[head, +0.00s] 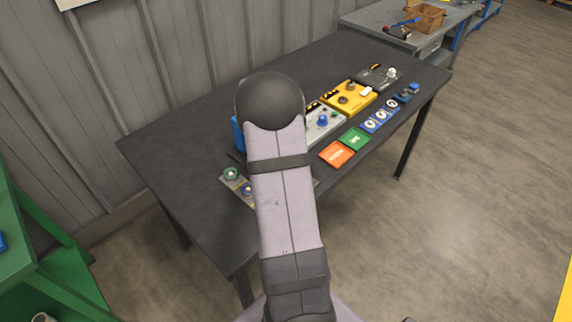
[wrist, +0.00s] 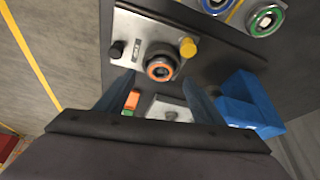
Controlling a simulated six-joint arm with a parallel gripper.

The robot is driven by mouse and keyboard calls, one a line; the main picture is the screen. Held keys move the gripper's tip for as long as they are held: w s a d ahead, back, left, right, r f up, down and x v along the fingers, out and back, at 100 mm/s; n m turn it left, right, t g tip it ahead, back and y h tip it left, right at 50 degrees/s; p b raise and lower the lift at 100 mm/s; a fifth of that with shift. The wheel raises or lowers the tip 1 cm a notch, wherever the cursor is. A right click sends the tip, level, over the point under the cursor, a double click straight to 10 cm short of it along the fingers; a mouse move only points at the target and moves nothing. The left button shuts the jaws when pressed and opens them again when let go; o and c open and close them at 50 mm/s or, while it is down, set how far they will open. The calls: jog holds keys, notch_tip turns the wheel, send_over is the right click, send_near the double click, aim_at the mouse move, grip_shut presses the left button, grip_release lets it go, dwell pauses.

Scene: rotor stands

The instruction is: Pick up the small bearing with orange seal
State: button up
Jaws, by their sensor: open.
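The small bearing with an orange seal (wrist: 160,69) shows in the wrist view, a dark-bored ring on a light metal plate (wrist: 128,28). A yellow knob (wrist: 187,47) and a dark knob (wrist: 116,50) stand on the same plate beside it. My gripper (wrist: 157,80) is open, its two fingers apart below the bearing in the picture, with nothing seen between them touching it. In the head view my arm hides the gripper and this bearing.
Bearings with a green seal (wrist: 265,19) and a blue seal (wrist: 215,4) lie nearby. A blue block (wrist: 246,103) stands right of my fingers. In the head view, the dark table (head: 180,140) also holds a yellow stand (head: 352,98), an orange tile (head: 337,153) and a green tile (head: 355,138).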

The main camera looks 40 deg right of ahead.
jog(key=shift+p+x, duration=0.7)
jog(key=shift+x, duration=1.1)
jog(key=c, duration=1.2)
